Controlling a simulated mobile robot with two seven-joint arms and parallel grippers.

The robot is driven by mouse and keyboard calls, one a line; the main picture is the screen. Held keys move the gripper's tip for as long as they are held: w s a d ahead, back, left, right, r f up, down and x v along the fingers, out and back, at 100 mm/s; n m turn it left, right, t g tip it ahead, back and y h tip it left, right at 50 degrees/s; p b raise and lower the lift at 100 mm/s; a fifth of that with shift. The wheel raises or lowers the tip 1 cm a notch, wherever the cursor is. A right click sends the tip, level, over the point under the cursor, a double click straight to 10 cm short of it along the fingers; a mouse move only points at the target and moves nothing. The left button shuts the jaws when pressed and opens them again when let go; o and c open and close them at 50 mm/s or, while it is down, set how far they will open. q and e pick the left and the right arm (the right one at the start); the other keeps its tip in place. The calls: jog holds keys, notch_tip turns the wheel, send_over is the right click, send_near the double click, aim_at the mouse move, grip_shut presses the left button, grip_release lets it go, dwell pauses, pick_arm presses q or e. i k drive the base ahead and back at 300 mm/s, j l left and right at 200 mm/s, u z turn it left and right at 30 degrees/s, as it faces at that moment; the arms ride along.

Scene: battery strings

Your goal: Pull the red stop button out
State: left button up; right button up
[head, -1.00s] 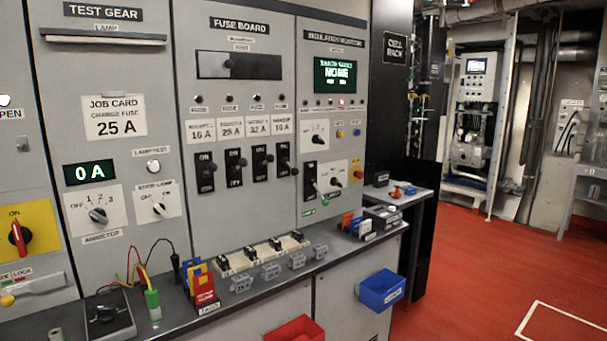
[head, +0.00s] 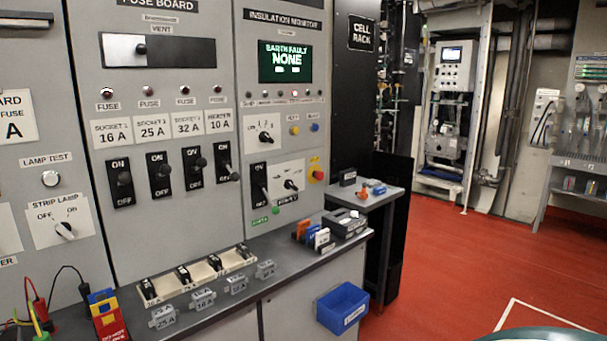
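The red stop button (head: 319,175) is a small round red knob on a yellow plate, at the right edge of the insulation monitor panel in the head view. From this angle I cannot tell whether it is pushed in or out. The monitor screen (head: 286,61) above it reads "EARTH FAULT NONE". Neither of my grippers shows in the head view.
A bench (head: 205,316) runs below the panels, with fuse holders, coloured cards and grey boxes on it. A blue bin (head: 343,307) hangs on its front. A small side table (head: 369,200) stands right of the panel. The red floor (head: 480,255) at right is open.

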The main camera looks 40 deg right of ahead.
aim_at(320, 176)
jog(key=l+u, duration=0.15)
jog(key=l, duration=0.4)
jog(key=i+l+u, duration=0.15)
jog(key=l, duration=0.4)
jog(key=l+u, duration=0.15)
jog(key=l, duration=2)
